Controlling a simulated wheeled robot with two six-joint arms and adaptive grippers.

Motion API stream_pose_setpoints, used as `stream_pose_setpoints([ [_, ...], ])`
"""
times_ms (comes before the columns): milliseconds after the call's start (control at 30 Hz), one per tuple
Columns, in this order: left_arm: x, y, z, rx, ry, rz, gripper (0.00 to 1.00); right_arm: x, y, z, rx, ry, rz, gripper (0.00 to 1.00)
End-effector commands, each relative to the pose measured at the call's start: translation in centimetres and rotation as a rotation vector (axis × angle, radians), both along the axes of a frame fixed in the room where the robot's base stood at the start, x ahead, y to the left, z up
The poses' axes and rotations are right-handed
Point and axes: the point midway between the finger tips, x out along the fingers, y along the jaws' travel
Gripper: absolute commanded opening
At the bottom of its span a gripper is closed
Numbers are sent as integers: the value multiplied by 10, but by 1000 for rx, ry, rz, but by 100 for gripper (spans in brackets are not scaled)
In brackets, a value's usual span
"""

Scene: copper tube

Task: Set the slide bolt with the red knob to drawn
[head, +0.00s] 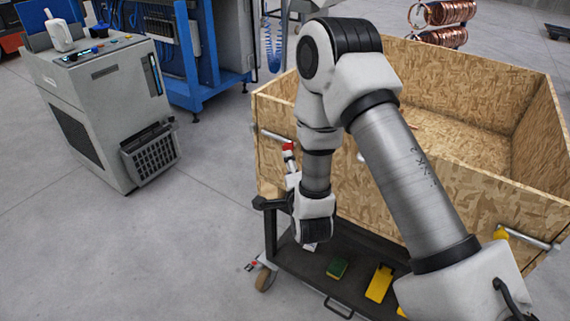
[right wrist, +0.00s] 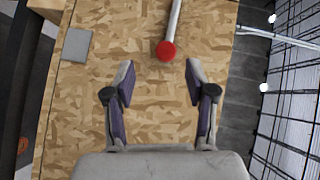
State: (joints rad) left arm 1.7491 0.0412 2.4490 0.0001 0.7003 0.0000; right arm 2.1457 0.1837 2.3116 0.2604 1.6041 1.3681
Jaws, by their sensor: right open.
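The slide bolt is a silver rod (head: 273,136) on the left end of the wooden crate's front wall. Its red knob (head: 289,147) shows just above my right gripper (head: 291,167). In the right wrist view the red knob (right wrist: 166,51) sits at the end of the rod (right wrist: 174,20). My right gripper (right wrist: 160,72) is open there, with one finger to each side below the knob, and nothing is between the fingers. Whether the fingers touch the knob cannot be told. The bolt's far end is unclear. My left gripper is not in view.
The wooden crate (head: 460,198) stands on a dark cart (head: 310,268) holding a green sponge (head: 337,268) and a yellow item (head: 379,283). Another bolt with a yellow knob (head: 501,233) is at right. A grey machine (head: 100,110) stands left; the floor between is clear.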

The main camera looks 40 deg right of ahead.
Motion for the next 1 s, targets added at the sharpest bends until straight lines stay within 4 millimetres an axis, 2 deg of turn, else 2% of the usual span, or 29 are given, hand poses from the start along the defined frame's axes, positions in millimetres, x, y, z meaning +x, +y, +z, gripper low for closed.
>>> stream_pose_setpoints([
  [33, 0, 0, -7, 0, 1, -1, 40, 2, -2, 1, 3, -16, -3, 56],
  [167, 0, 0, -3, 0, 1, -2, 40, 10, -4, 9, 4, -31, -3, 56],
  [533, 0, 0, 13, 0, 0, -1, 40, 68, -28, 0, 2, -26, -2, 56],
  [633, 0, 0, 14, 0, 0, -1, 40, 74, -31, -2, 1, -25, -2, 56],
  [833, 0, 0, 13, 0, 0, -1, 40, 75, -31, -3, 2, -24, -1, 56],
  [867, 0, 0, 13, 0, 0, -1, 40, 75, -31, -3, 2, -24, -1, 52],
  [1000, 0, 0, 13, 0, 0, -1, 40, 75, -31, -3, 2, -24, -1, 3],
])
